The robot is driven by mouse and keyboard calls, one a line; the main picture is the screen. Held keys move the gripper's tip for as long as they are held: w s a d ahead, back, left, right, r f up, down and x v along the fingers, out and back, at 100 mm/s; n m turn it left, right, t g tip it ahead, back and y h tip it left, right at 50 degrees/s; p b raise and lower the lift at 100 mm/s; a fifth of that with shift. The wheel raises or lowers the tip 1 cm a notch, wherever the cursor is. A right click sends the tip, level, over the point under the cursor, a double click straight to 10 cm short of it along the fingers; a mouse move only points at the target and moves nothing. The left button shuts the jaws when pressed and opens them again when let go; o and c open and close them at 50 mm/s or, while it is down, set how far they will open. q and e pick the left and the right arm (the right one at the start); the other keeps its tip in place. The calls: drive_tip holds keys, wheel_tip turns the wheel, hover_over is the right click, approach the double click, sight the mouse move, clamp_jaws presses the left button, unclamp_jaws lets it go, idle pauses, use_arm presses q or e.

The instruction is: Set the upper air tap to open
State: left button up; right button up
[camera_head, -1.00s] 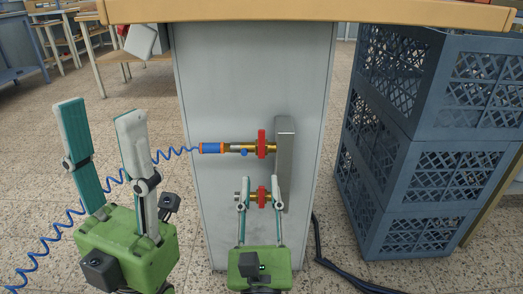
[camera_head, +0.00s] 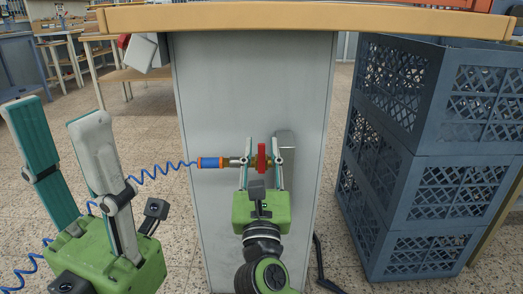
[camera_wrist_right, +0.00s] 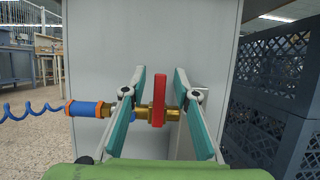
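The upper air tap has a red handle (camera_head: 261,157) on a brass body, on the grey panel under the bench. A blue and orange hose coupling (camera_head: 211,163) joins its left side. In the right wrist view the red handle (camera_wrist_right: 159,100) stands upright, crosswise to the brass pipe. My right gripper (camera_head: 263,145) is open, with one finger on each side of the handle; the wrist view (camera_wrist_right: 160,72) shows gaps on both sides. The lower tap is hidden behind my right gripper. My left gripper (camera_head: 54,112) is open and empty at the left.
A coiled blue hose (camera_head: 150,174) runs left from the coupling, passing behind my left gripper. Stacked blue crates (camera_head: 425,180) stand right of the panel (camera_head: 215,90). The wooden bench top (camera_head: 300,18) overhangs above. A grey box (camera_head: 146,52) hangs below its left end.

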drive_tip(key=shift+w+r, duration=0.2)
drive_tip(key=shift+w, duration=0.35)
clamp_jaws()
